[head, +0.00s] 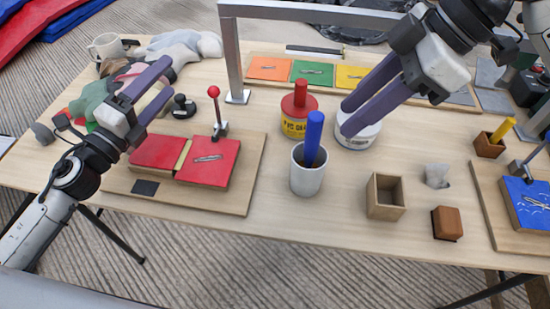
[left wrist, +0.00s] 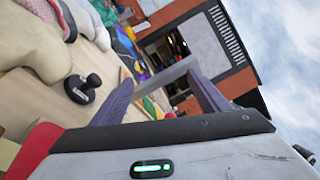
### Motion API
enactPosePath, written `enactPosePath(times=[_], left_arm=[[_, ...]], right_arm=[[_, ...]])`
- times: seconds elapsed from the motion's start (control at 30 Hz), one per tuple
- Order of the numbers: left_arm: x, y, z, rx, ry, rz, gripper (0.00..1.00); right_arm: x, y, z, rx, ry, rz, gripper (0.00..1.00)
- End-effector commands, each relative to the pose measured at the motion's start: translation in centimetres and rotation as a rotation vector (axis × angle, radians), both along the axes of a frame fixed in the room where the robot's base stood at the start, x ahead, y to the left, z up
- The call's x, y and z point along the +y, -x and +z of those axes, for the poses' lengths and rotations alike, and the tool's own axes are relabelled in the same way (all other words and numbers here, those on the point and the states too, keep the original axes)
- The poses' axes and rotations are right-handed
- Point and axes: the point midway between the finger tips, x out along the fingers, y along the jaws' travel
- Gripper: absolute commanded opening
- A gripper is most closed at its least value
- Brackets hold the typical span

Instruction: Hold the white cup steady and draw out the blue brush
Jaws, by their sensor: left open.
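The white cup (head: 308,180) stands upright on the table, near the middle of the head view. The blue brush (head: 314,135) stands in it, its thick blue handle rising above the rim; its lower end is hidden inside. My left gripper (head: 167,78) is open and empty, well to the left of the cup, above the red panel board. Its two purple fingers also show in the left wrist view (left wrist: 160,82), apart with nothing between them. My right gripper (head: 347,118) is open, up and to the right of the brush, its fingertips overlapping a white can in the picture.
A red-lidded yellow tin (head: 298,118) stands just behind the cup, and the white can (head: 358,137) stands behind right. An open wooden box (head: 385,197) is to the right. The red panel board (head: 240,180) with a red-knobbed lever lies left. A metal frame (head: 233,60) rises behind.

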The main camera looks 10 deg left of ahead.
Motion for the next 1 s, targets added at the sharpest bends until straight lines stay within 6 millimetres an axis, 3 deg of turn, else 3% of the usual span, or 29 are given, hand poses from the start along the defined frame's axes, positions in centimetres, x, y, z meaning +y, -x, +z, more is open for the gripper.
enactPosePath(times=[0.03,0.1,0.3,0.4,0.5,0.7,1.0], left_arm=[[-3.0,1.0,-0.5,0.004,-0.018,-0.043,0.69],[-6.9,2.5,-1.0,0.006,-0.043,-0.093,0.69],[-17.3,8.3,-1.9,0.021,-0.064,-0.220,0.69],[-21.9,11.3,-2.0,0.044,-0.070,-0.251,0.69],[-25.3,13.0,-2.5,0.072,-0.151,-0.245,0.69],[-28.6,13.9,-4.9,0.083,-0.528,-0.232,0.69],[-29.4,14.2,-7.9,0.031,-1.111,-0.266,0.69]], right_arm=[[0.0,0.0,0.0,0.000,0.000,0.000,0.31],[0.0,0.0,0.0,0.000,0.000,0.000,0.31],[0.0,0.0,0.0,0.000,0.000,0.000,0.31],[0.0,0.0,0.0,0.000,0.000,0.000,0.31],[0.0,0.0,0.0,0.000,0.000,0.000,0.31],[0.0,0.0,0.0,0.000,0.000,0.000,0.31],[0.0,0.0,0.0,0.000,0.000,0.000,0.31]])
